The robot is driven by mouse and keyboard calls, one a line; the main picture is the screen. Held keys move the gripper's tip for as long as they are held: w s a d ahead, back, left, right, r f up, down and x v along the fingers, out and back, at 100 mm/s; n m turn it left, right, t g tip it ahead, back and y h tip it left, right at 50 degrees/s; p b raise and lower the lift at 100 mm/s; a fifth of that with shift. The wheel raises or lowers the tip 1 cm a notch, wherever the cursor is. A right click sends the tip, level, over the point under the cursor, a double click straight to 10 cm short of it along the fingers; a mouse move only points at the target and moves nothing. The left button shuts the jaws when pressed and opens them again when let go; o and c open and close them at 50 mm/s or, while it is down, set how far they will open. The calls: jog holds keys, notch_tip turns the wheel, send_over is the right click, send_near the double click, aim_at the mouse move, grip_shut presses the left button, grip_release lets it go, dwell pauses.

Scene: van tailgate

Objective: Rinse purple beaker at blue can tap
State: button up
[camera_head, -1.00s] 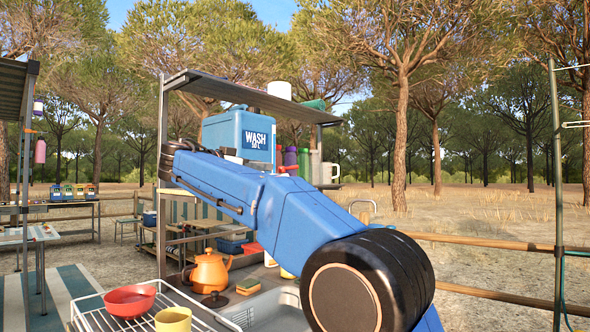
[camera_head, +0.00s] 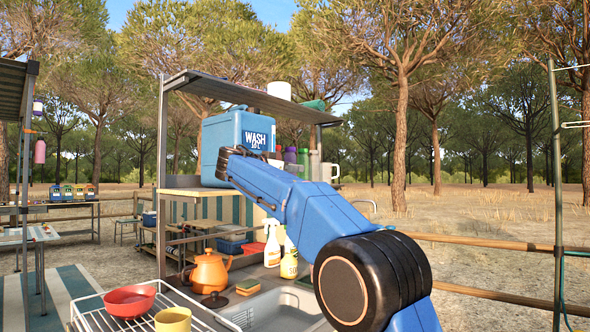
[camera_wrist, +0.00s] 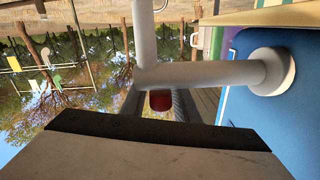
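The blue can (camera_head: 222,133) marked WASH stands on a wooden-topped shelf under a dark roof. In the wrist view the can (camera_wrist: 234,110) is at the right, with its white tap pipe (camera_wrist: 205,75) reaching across close to the camera. A dark red knob (camera_wrist: 160,100) sits at the pipe. A purple upright thing (camera_head: 290,155) stands right of the can, partly hidden by my arm; I cannot tell whether it is the beaker.
A wire rack (camera_head: 90,312) at the front left holds a red bowl (camera_head: 129,301) and a yellow cup (camera_head: 173,320). An orange kettle (camera_head: 209,271), a sponge (camera_head: 248,286) and a yellow bottle (camera_head: 289,264) stand around the grey sink (camera_head: 272,308). A pale, dark-edged panel (camera_wrist: 130,150) fills the wrist view's bottom.

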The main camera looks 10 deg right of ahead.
jog(key=shift+x, duration=0.85)
grip_shut()
jog(key=shift+s+d+m+g+h, duration=0.25)
jog(key=shift+s+m+g+h, duration=0.15)
jog(key=shift+m+g+h, duration=0.5)
jog(key=shift+s+d+m+g+h, duration=0.3)
jog(key=shift+m+g, duration=0.4)
jog(key=shift+g, duration=0.6)
jog(key=shift+s+a, duration=0.1)
jog(key=shift+s, duration=0.05)
